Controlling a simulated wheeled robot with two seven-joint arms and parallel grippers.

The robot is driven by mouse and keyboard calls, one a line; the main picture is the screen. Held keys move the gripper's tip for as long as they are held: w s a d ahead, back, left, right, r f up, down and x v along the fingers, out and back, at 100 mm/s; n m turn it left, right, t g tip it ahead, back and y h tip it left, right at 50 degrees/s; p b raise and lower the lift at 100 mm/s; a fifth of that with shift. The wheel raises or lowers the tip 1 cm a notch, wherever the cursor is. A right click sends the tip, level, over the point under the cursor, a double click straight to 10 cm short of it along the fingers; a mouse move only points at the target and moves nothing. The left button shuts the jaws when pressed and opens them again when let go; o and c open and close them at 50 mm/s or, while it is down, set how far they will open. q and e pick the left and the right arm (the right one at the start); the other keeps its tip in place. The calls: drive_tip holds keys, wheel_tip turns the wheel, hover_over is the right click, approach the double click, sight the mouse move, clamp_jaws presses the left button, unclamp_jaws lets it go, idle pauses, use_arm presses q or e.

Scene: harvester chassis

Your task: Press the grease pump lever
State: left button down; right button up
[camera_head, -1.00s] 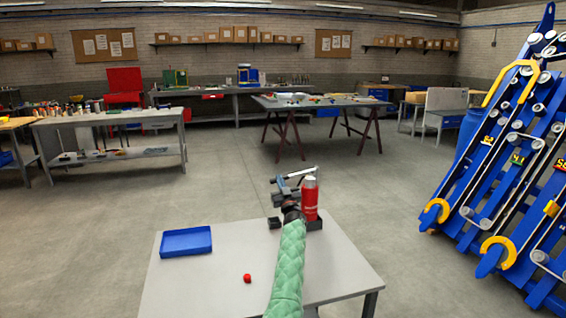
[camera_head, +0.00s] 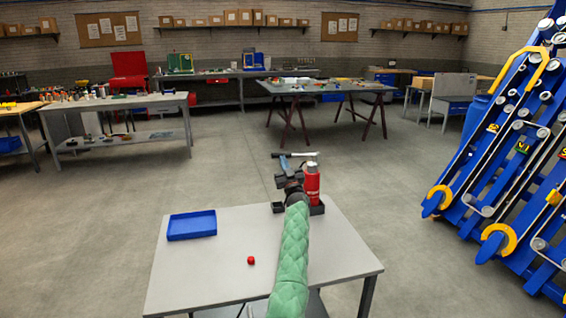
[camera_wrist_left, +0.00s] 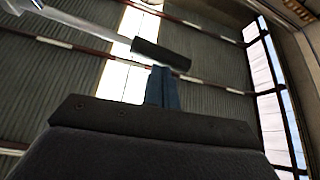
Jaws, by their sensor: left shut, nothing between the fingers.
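The grease pump (camera_head: 312,186) is a red cylinder with a silver top, standing in a black holder on the grey table. Its silver lever (camera_head: 300,154) runs roughly level toward the left and ends in a black grip. In the left wrist view the lever (camera_wrist_left: 80,20) comes in from the upper left, with its black grip (camera_wrist_left: 160,54) close to my fingertips. My left gripper (camera_head: 284,161) is shut and empty, just left of the pump, at the lever's grip end. It also shows in the wrist view (camera_wrist_left: 162,72). I cannot tell whether fingers and grip touch. My right gripper is out of view.
The grey table (camera_head: 200,275) carries a blue tray (camera_head: 192,225) at the left and a small red piece (camera_head: 251,260) near the middle. Blue harvester machinery (camera_head: 510,150) stands at the right. Workbenches line the back, with open floor between.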

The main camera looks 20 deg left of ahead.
use_arm(q)
drive_tip(key=b+v, duration=0.2)
drive_tip(key=v, duration=0.6)
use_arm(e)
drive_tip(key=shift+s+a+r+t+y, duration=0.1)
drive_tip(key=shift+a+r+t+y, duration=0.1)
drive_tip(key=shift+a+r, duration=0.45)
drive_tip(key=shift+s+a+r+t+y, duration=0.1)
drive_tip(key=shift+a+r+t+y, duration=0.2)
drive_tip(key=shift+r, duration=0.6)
use_arm(q)
drive_tip(key=shift+s+d, duration=0.1)
drive_tip(key=shift+d, duration=0.1)
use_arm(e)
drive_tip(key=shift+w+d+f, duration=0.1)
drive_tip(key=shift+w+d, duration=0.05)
